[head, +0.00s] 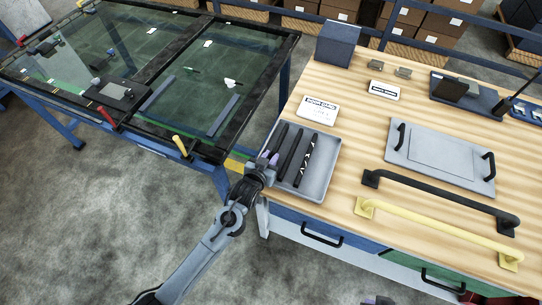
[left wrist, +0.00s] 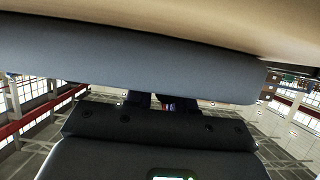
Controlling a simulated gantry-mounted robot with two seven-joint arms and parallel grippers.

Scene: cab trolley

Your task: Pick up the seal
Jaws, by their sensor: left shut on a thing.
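A grey tray (head: 318,180) lies at the left end of the wooden workbench and holds three dark strips. The seal (head: 278,137) appears to be the leftmost black strip, its near end at my left gripper. My left gripper (head: 268,160) is shut on it at the tray's left edge. The fingers hide the held end. In the left wrist view a wide grey-blue surface, probably the tray, covers the fingertips, so the grip does not show there. What seem to be my right gripper's purple tips (head: 378,300) just show at the bottom edge; their opening is unclear.
Two other strips (head: 290,152) lie in the tray. A grey panel with black handles (head: 440,157), a black bar handle (head: 440,199) and a yellow one (head: 435,230) lie to the right. A glass-topped frame (head: 215,75) stands left; a dark blue box (head: 337,43) is behind.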

